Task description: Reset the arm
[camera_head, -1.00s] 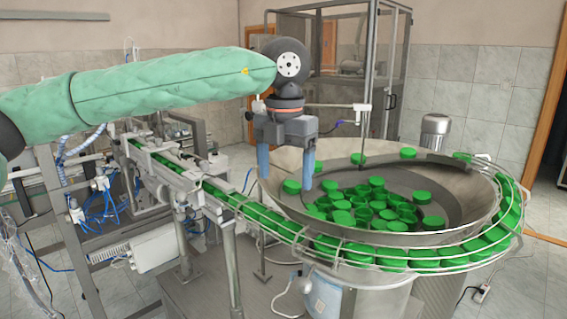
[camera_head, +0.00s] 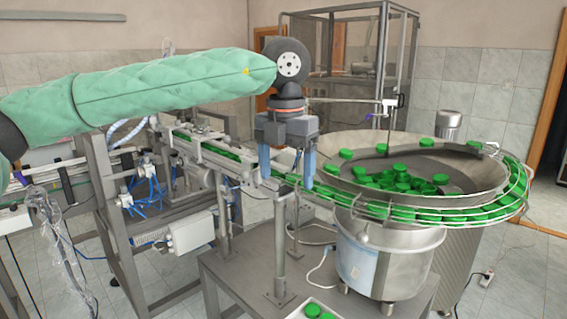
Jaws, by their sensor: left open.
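My left arm comes in from the left in a green quilted sleeve. My left gripper (camera_head: 286,168) hangs down at its end with two blue fingers apart and nothing between them that I can make out. In the picture it overlaps the conveyor rail (camera_head: 226,160) beside the left rim of the round feeder bowl (camera_head: 484,182). I cannot tell its exact height above the rail. Green caps (camera_head: 390,180) lie in the bowl, and more line the outer wire track (camera_head: 440,212). My right gripper does not show.
A metal table (camera_head: 228,268) stands under the feeder. A tray with green caps (camera_head: 312,311) shows at the bottom edge. A glass-and-metal cabinet (camera_head: 345,50) stands behind. A grey machine frame (camera_head: 120,200) with blue hoses is at left. Tiled floor is open at lower left.

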